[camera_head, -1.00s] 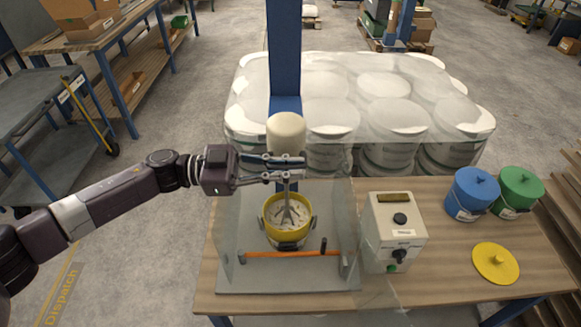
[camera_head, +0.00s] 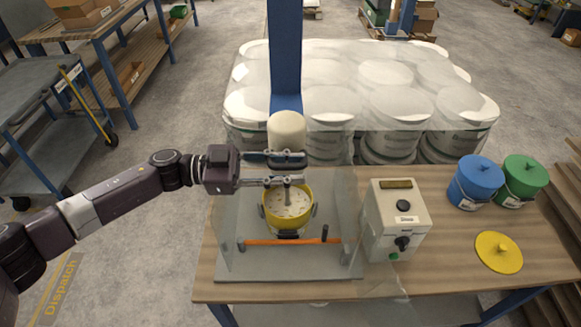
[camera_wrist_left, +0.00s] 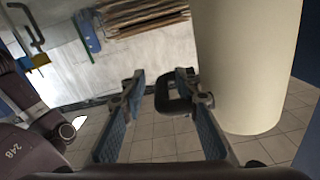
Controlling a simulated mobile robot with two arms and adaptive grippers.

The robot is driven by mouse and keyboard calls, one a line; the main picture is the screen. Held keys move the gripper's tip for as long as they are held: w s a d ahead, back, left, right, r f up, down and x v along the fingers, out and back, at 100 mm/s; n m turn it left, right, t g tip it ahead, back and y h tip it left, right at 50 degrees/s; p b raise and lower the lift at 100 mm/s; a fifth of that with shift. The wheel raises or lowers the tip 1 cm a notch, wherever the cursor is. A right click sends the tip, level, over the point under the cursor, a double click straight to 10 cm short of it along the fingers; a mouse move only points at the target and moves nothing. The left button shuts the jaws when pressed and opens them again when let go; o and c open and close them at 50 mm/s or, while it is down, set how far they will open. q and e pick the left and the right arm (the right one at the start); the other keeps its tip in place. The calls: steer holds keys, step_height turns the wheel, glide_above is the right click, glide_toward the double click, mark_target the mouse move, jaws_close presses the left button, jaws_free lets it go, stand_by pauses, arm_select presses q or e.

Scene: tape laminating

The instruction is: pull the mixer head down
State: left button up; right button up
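The mixer head (camera_head: 287,131) is a cream, round-topped cylinder in front of a blue column (camera_head: 285,50). Its shaft (camera_head: 287,194) reaches into a yellow bucket (camera_head: 288,222) holding a pale mix, and the beater's end is hidden in the mix. My left gripper (camera_head: 304,168) is at the head's lower end, with one finger above the other and a gap between them. My right gripper is out of view.
Clear guard panels (camera_head: 342,215) and an orange bar (camera_head: 285,241) surround the bucket. A control box (camera_head: 397,215) stands to the right. Blue (camera_head: 478,185) and green (camera_head: 519,183) buckets and a yellow lid (camera_head: 499,252) are farther right on the wooden table (camera_head: 455,280). Wrapped white tubs (camera_head: 365,90) stand behind.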

arm_select(q)
step_height(320, 180, up, 10)
steer(key=shift+f, duration=0.1)
stand_by(0.7)
